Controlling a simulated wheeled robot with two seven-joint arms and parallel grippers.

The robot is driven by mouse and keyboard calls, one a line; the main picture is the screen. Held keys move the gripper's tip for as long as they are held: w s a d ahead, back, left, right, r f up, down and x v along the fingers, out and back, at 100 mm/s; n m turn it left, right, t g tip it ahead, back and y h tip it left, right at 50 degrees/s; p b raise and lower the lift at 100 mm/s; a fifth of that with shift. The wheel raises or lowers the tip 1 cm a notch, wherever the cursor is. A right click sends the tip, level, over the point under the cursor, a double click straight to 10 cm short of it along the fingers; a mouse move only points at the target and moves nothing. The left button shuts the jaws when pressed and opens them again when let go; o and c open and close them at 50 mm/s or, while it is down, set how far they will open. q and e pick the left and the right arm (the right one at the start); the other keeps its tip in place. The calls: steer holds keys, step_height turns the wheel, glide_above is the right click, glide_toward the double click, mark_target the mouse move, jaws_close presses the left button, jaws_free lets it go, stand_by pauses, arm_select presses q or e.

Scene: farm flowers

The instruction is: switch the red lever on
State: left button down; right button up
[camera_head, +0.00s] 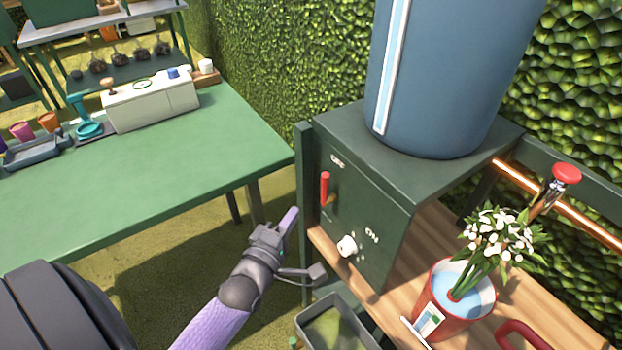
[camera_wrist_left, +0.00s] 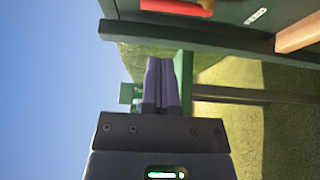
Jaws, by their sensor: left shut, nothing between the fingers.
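The red lever (camera_head: 325,187) is on the front face of a dark green box (camera_head: 375,215). It points up, below the OFF label (camera_head: 337,160); the ON label (camera_head: 371,235) is lower right. The lever's red handle also shows at the top edge of the left wrist view (camera_wrist_left: 178,7). My left gripper (camera_head: 293,213) is in front of the box, to the left of and a little lower than the lever, apart from it. Its purple fingers are together and empty, also seen in the left wrist view (camera_wrist_left: 161,62). My right gripper is out of view.
A white knob (camera_head: 347,246) is on the box face below the lever. A blue tank (camera_head: 445,80) stands on the box. A red pot (camera_head: 455,305) of white flowers stands right on the wooden shelf. A green table (camera_head: 150,190) is left; a grey bin (camera_head: 345,325) is below.

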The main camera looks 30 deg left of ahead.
arm_select(q)
steer(key=w+b, duration=0.1)
steer(key=w, duration=0.2)
steer(key=w+a+b, duration=0.1)
steer(key=w, duration=0.2)
steer(key=w+b, duration=0.1)
steer(key=w, duration=0.3)
steer(key=shift+a, duration=0.25)
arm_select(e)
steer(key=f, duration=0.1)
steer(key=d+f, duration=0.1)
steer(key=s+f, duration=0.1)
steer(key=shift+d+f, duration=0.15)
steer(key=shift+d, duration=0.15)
arm_select(q)
steer(key=shift+s+b, duration=0.1)
steer(key=shift+b, duration=0.2)
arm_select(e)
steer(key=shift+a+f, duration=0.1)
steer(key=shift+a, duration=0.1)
arm_select(q)
steer(key=shift+d+m, duration=0.2)
steer(key=shift+m, duration=0.2)
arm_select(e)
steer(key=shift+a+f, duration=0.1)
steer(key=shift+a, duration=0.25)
